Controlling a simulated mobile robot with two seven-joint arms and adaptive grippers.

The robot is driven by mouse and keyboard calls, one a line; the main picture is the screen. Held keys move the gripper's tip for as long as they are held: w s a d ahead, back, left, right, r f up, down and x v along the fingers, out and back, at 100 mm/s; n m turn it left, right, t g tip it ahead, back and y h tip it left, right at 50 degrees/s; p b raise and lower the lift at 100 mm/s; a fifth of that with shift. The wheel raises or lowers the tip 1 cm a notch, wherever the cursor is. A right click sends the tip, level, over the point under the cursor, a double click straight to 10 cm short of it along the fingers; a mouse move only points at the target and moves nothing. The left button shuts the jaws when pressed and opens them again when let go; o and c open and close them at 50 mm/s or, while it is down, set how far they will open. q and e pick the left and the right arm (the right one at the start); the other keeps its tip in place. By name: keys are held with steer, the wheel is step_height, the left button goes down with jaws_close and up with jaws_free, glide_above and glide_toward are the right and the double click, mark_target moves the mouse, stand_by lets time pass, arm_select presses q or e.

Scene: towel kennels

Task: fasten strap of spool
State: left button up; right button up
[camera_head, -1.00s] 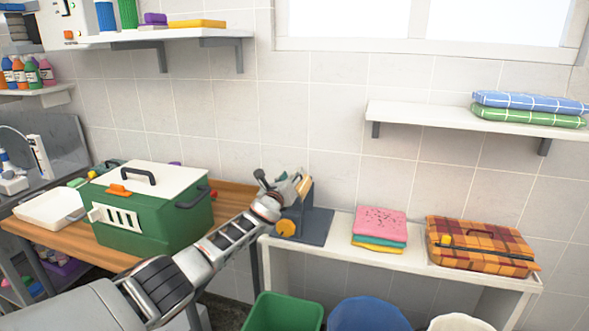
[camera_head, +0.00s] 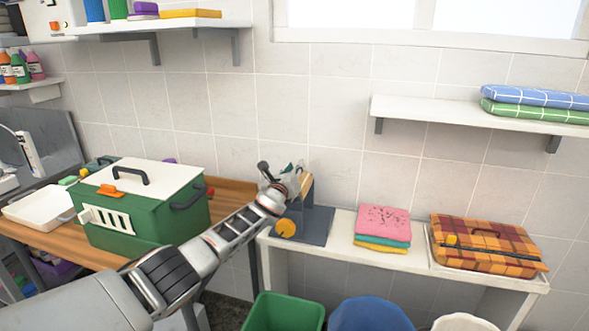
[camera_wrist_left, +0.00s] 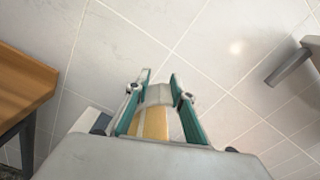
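The likeliest spool is a dark blue-grey stand (camera_head: 318,224) with a round yellow knob (camera_head: 286,228) and a tan upright piece (camera_head: 307,186), at the left end of the white bench. No strap on it can be made out. My left gripper (camera_head: 279,174) is at the stand's upper left, overlapping it in the head view. In the left wrist view its teal fingers (camera_wrist_left: 160,78) are apart, with a tan piece and a pale grey band (camera_wrist_left: 159,95) showing between them. Whether they touch is unclear. My right gripper is out of view.
An orange plaid case (camera_head: 480,257) with a dark strap lies on the bench's right. Folded towels (camera_head: 383,223) lie mid-bench. A green carrier (camera_head: 140,215) stands on the wooden table. Green (camera_head: 285,312) and blue (camera_head: 370,314) bins stand below. A wall shelf (camera_head: 470,113) hangs above.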

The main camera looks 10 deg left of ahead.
mark_target(302, 178)
arm_select(q)
steer(key=shift+d+f+m, duration=0.2)
steer(key=shift+d+m, duration=0.05)
steer(key=shift+m, duration=0.05)
steer(key=shift+d+f+m, duration=0.2)
steer(key=shift+d+m, duration=0.15)
steer(key=shift+m, duration=0.55)
steer(key=m, duration=0.1)
steer(key=d+f+m, duration=0.1)
steer(key=shift+s+m+b, duration=0.1)
steer(key=shift+m+b, duration=0.2)
steer(key=shift+m, duration=0.1)
steer(key=shift+d+f+m, duration=0.1)
steer(key=shift+f+m, duration=0.1)
steer(key=shift+m, duration=0.5)
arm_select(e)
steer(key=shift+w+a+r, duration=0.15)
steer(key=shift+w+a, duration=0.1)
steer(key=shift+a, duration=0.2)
arm_select(q)
steer(key=shift+d+f+m, duration=0.1)
steer(key=shift+m, duration=0.2)
